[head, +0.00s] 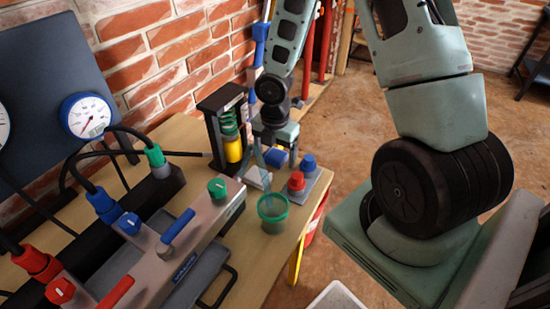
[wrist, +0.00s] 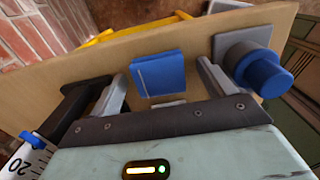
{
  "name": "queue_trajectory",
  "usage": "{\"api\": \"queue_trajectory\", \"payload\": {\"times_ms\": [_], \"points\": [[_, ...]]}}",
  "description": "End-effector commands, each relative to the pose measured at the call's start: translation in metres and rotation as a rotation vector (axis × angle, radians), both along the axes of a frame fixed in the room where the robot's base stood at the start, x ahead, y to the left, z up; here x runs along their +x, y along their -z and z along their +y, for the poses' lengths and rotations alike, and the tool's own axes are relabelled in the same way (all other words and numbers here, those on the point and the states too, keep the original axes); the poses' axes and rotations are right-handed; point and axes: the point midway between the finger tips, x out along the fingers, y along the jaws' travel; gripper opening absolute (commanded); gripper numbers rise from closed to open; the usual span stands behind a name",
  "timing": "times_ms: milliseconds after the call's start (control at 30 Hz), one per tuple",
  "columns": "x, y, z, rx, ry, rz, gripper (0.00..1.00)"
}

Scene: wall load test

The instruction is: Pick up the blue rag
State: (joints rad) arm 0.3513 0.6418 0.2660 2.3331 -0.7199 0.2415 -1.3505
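The blue rag (wrist: 158,73) looks like a small folded square with a pale line near one edge. It lies on the wooden bench, ahead of and between my fingers in the wrist view. My gripper (wrist: 164,84) is open, one finger on each side of the rag's line, with nothing held between them. In the head view, my gripper (head: 264,163) points down over the bench near its far right edge. A small blue patch (head: 277,157) beside the fingers there appears to be the rag. Contact between fingers and rag cannot be made out.
A blue knob (wrist: 262,73) on a grey plate stands right of my fingers in the wrist view. The head view shows a green cup (head: 272,212), red knob (head: 296,183), spring stand (head: 226,130) and valve blocks (head: 185,240) crowding the bench. A brick wall is behind.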

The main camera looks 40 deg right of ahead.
Motion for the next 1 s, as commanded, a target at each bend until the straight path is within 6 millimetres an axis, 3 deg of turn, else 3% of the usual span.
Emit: {"api": "queue_trajectory", "payload": {"times_ms": [33, 167, 533, 1000], "points": [[0.000, 0.000, 0.000, 0.000, 0.000, 0.000, 0.71], [0.000, 0.000, 0.000, 0.000, 0.000, 0.000, 0.35], [0.000, -0.008, 0.000, 0.000, 0.000, -0.001, 0.31], [0.000, -0.090, 0.000, 0.000, 0.002, -0.002, 0.31]]}}
